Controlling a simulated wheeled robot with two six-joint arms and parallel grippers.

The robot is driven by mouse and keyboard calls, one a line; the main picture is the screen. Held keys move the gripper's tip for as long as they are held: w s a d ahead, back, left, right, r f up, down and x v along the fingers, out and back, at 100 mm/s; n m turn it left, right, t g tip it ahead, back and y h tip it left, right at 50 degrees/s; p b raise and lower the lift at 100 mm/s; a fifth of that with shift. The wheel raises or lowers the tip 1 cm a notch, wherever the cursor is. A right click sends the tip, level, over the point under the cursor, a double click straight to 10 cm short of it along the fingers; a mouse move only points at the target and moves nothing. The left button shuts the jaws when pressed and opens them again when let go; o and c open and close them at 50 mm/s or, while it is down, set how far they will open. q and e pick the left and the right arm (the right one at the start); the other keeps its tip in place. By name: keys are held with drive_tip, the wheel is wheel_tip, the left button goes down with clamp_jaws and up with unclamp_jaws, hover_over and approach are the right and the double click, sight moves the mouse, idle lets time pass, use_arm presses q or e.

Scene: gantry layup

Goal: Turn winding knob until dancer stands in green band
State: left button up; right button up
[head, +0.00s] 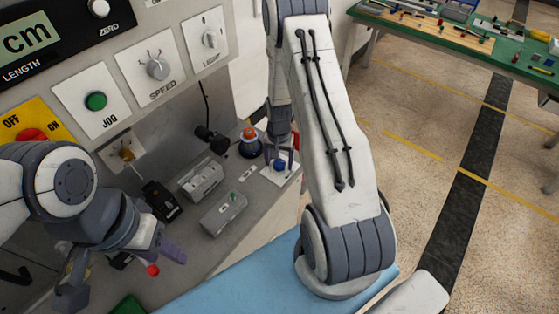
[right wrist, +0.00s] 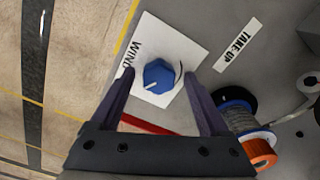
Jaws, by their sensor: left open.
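The winding knob (right wrist: 160,76) is blue with a white mark toward the lower left in the right wrist view. It sits on a white plate (right wrist: 188,40) labelled WIND, with a curved dark line beside it. It also shows small in the head view (head: 279,165). My right gripper (right wrist: 158,75) is open, its fingers on either side of the knob with gaps showing; contact is not visible. In the head view my right gripper (head: 280,157) is above that plate. My left gripper (head: 125,278) is open at the lower left. I cannot make out the dancer or its green band.
A TAKE-UP label (right wrist: 238,45) and a spool (right wrist: 245,118) with an orange end lie beside the plate. The wall panel holds a SPEED knob (head: 157,68), a green JOG button (head: 96,101) and a red switch (head: 33,135). Grey blocks (head: 223,213) stand on the bench.

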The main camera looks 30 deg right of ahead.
sight(279, 163)
drive_tip(key=shift+d+r, duration=0.1)
drive_tip(key=shift+r, duration=0.45)
wheel_tip(279, 163, up, 9)
drive_tip(key=b, duration=0.2)
drive_tip(key=shift+r, duration=0.2)
